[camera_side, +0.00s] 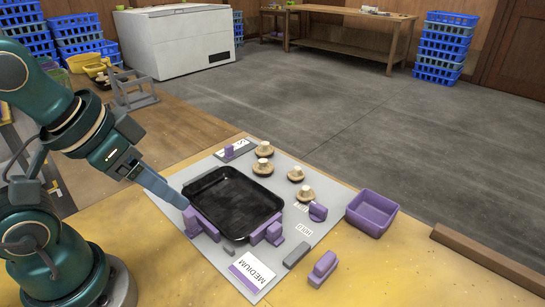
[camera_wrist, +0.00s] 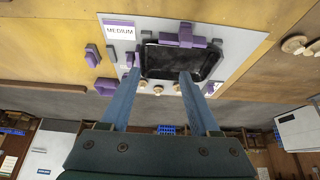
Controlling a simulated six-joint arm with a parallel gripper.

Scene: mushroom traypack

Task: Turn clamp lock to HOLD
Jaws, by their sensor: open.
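The clamp lock is a purple knob (camera_side: 318,212) on the right side of the grey board (camera_side: 215,160), beside a small white HOLD label (camera_side: 306,230). A second small label lies beside it, partly hidden by the knob. The knob's exact angle is too small to tell. The black tray (camera_side: 235,202) sits empty between purple clamp blocks (camera_side: 267,231) on the board. My gripper (camera_side: 184,205) is at the tray's left corner, well away from the knob. In the wrist view my gripper (camera_wrist: 161,75) has its two fingers wide apart, nothing between them but the tray area behind.
Several mushrooms (camera_side: 263,149) stand along the board's far right side. A purple bin (camera_side: 371,212) is right of the knob. A MEDIUM card (camera_side: 252,272), a grey bar (camera_side: 296,255) and a purple block (camera_side: 322,268) lie in front. A brown rail (camera_side: 485,260) edges the table.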

